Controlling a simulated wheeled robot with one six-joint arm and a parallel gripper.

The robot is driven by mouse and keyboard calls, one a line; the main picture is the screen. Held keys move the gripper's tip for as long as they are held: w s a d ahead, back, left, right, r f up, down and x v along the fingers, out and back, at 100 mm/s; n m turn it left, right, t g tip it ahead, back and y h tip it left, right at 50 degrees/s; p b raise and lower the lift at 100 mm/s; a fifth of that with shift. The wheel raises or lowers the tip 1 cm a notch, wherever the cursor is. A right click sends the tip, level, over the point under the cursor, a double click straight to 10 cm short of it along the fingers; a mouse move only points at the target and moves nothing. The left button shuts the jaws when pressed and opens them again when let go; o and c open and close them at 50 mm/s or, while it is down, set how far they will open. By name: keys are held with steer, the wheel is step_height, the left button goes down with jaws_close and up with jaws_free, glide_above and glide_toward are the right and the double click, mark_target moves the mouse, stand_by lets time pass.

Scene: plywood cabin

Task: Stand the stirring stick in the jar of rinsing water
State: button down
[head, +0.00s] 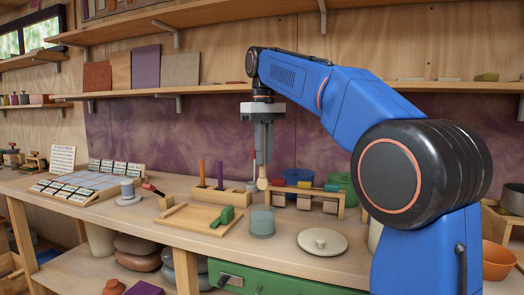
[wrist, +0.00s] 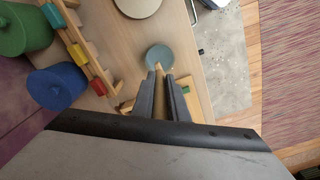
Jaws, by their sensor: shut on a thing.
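The stirring stick (head: 262,183) is pale wood with a thicker lower end. My gripper (head: 263,160) points down and is shut on it, and the stick hangs about upright. The wrist view shows the stick (wrist: 160,70) between the two fingers of my gripper (wrist: 160,80). The jar (head: 262,223) is a blue-green, round vessel near the front of the bench. In the head view the stick's lower end is above the jar's rim, apart from it. In the wrist view the stick's end overlaps the near edge of the jar (wrist: 158,54). The water cannot be made out clearly.
A wooden rack with coloured blocks (head: 305,190) stands behind and right of the jar. A round pale lid (head: 322,241) lies to its right. A wooden tray (head: 187,219) with a green tool (head: 222,216) lies to its left. Blue and green pots stand behind the rack.

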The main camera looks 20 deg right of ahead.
mark_target(264, 188)
steer(key=shift+f, duration=5.3)
steer(key=c, duration=1.7)
jaws_free()
steer(key=shift+o, duration=0.2)
